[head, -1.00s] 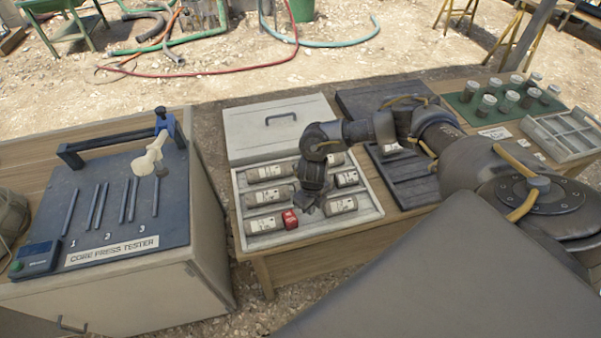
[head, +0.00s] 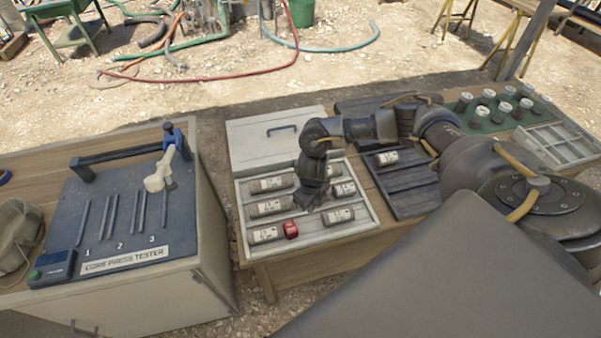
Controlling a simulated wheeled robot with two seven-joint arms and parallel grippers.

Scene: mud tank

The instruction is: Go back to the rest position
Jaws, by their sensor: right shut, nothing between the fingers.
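My right arm comes in from the right, and its gripper (head: 312,198) points down over the white core tray (head: 381,222). The gripper is shut with nothing in it. Several labelled grey core cylinders lie in the tray, one of them (head: 338,216) just below and right of the gripper. The gripper hides part of the tray's middle. My left gripper is not in view.
The core press tester (head: 125,215) stands on a cabinet at left, with a pale lever. The tray's lid (head: 262,146) lies open behind. A dark slatted rack (head: 410,195) holds one core. Several capped jars (head: 480,116) and a divided grey tray (head: 560,143) are at right. Hoses lie on the ground.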

